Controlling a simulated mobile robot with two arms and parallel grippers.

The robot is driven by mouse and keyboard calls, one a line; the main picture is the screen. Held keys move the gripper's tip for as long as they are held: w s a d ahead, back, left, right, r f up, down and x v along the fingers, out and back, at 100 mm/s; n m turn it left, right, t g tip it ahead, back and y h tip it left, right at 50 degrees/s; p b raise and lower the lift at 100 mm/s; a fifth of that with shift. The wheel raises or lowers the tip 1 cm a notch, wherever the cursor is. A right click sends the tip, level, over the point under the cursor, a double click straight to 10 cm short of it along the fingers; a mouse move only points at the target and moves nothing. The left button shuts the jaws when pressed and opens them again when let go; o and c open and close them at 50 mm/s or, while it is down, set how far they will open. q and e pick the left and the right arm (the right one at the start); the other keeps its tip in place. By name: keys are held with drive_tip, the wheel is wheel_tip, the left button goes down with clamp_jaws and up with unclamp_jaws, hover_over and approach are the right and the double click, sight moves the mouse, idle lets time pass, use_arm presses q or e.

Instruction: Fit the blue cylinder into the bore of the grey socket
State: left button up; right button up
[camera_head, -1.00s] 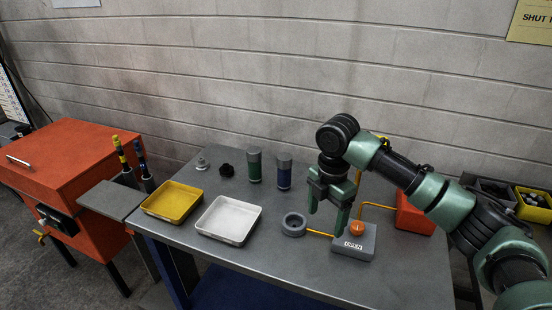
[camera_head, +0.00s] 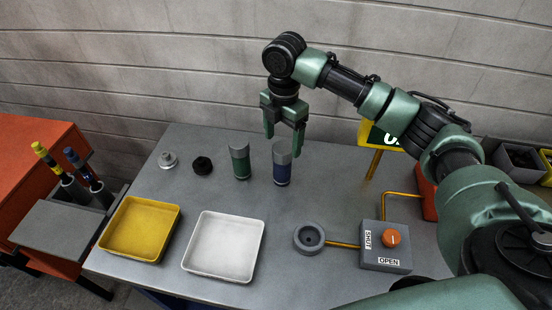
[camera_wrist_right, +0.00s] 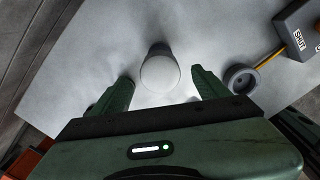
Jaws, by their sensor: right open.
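The blue cylinder (camera_head: 282,174) with a grey top stands upright on the grey table. My right gripper (camera_head: 283,140) is open above it, fingers pointing down. In the right wrist view the pale round cylinder top (camera_wrist_right: 160,74) lies between and slightly beyond the two open fingertips (camera_wrist_right: 161,82), with room on both sides. I cannot tell whether the fingertips are below its top. The grey socket (camera_head: 309,250), a ring with a dark open bore, lies on the table nearer to me. It also shows at right in the wrist view (camera_wrist_right: 230,79). My left gripper is not in view.
A green cylinder (camera_head: 240,164) stands close left of the blue one. A black knob (camera_head: 202,166) and grey part (camera_head: 167,160) are farther left. Yellow (camera_head: 115,218) and white (camera_head: 190,249) trays lie in front. A switch box (camera_head: 378,257) joins the socket by a yellow pipe.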

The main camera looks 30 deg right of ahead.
sight(282, 148)
drive_tip(key=shift+s+f+p, duration=0.3)
drive_tip(key=shift+s+f, duration=0.05)
drive_tip(key=shift+f, duration=0.45)
drive_tip(key=f, duration=0.1)
drive_tip(key=f+p, duration=0.1)
drive_tip(key=f, duration=0.1)
drive_tip(key=f+p, duration=0.1)
drive_tip(key=shift+w+f, duration=0.3)
drive_tip(key=shift+f, duration=0.35)
drive_tip(key=shift+c, duration=0.8)
clamp_jaws()
drive_tip(key=shift+r, duration=0.15)
